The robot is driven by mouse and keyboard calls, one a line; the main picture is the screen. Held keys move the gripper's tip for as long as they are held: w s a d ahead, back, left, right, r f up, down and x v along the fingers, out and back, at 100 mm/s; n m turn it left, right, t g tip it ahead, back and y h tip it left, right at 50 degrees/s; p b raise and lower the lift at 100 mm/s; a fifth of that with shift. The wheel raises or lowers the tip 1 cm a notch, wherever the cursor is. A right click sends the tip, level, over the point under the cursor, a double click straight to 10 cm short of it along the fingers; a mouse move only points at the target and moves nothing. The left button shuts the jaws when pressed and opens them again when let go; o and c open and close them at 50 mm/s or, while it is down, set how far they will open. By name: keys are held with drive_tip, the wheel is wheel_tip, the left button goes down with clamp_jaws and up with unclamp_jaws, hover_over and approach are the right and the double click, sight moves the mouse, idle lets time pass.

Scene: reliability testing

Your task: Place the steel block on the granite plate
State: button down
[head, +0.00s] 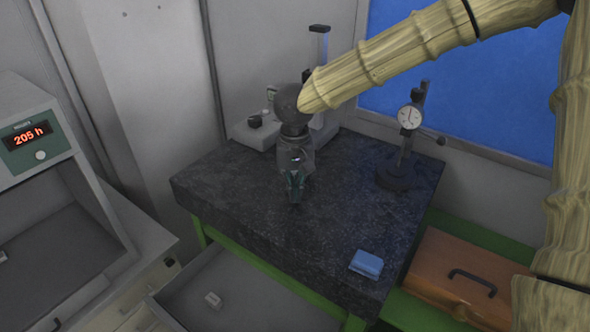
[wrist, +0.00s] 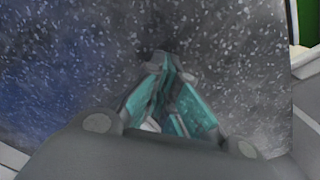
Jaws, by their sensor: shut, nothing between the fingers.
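The dark speckled granite plate (head: 235,190) lies on a green stand in the middle of the head view and fills most of the wrist view (wrist: 245,60). My gripper (head: 296,190) points down over the middle of the plate. Its teal-padded fingers (wrist: 168,68) are closed together with nothing held. A small light grey block (head: 212,299) lies in the open drawer below the plate's front edge. It may be the steel block; its material is too small to tell. Another small pale piece (head: 2,256) shows at the left edge in the chamber.
A blue block-like item (head: 366,264) lies near the plate's front right corner. A dial gauge on a stand (head: 408,118) and a height gauge (head: 320,60) stand at the back. The open drawer (head: 240,300) juts out in front. A brown case (head: 465,275) sits at right.

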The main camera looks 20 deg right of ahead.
drive_tip(key=w, duration=0.1)
drive_tip(key=w+p, duration=0.1)
drive_tip(key=w, duration=0.1)
drive_tip(key=shift+d+r, duration=0.15)
drive_tip(key=shift+d, duration=0.25)
drive_tip(key=shift+w+d+p, duration=0.1)
drive_tip(key=shift+w+p, duration=0.2)
drive_tip(key=shift+w, duration=0.15)
drive_tip(key=shift+w+p, duration=0.2)
drive_tip(key=shift+p, duration=0.15)
drive_tip(key=shift+w+d+r+p, duration=0.1)
drive_tip(key=shift+w+d+p, duration=0.05)
drive_tip(key=shift+w+p, duration=0.55)
drive_tip(key=shift+w+d+f+p, duration=0.1)
drive_tip(key=shift+w+d+p, duration=0.1)
drive_tip(key=shift+w, duration=0.2)
drive_tip(key=shift+w+d+f+p, duration=0.1)
drive_tip(key=shift+w+p, duration=0.1)
drive_tip(key=shift+w, duration=0.2)
drive_tip(key=shift+a, duration=0.1)
